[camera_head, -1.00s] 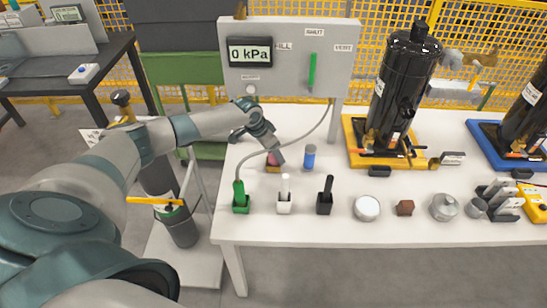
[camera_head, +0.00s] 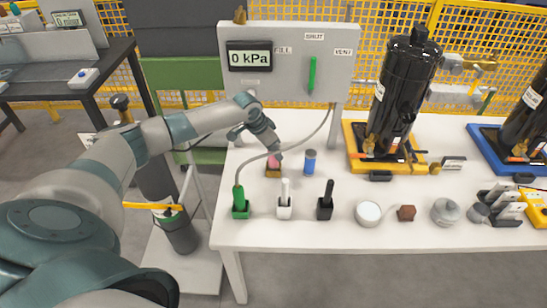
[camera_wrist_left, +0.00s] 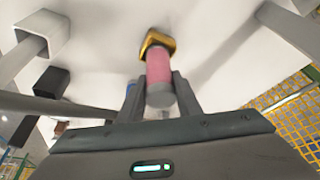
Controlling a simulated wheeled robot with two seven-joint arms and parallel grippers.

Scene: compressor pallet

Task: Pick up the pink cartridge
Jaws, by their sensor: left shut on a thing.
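The pink cartridge (camera_head: 274,161) is upright at the back left of the white table. Its lower end is at a small brown-gold block (camera_head: 273,172); I cannot tell whether it is still seated there. In the left wrist view the pink cartridge (camera_wrist_left: 159,68) shows a grey end toward me and the gold piece (camera_wrist_left: 158,40) at its far end. My left gripper (camera_head: 274,153) comes down from above and is shut on the cartridge, with one finger on each side in the wrist view. My right gripper is not in view.
A blue cartridge (camera_head: 310,162) stands just right of the pink one. A hose arcs close by to a green tool (camera_head: 240,203). White (camera_head: 285,204) and black (camera_head: 325,203) tools stand in front. The gauge panel (camera_head: 290,85) rises behind.

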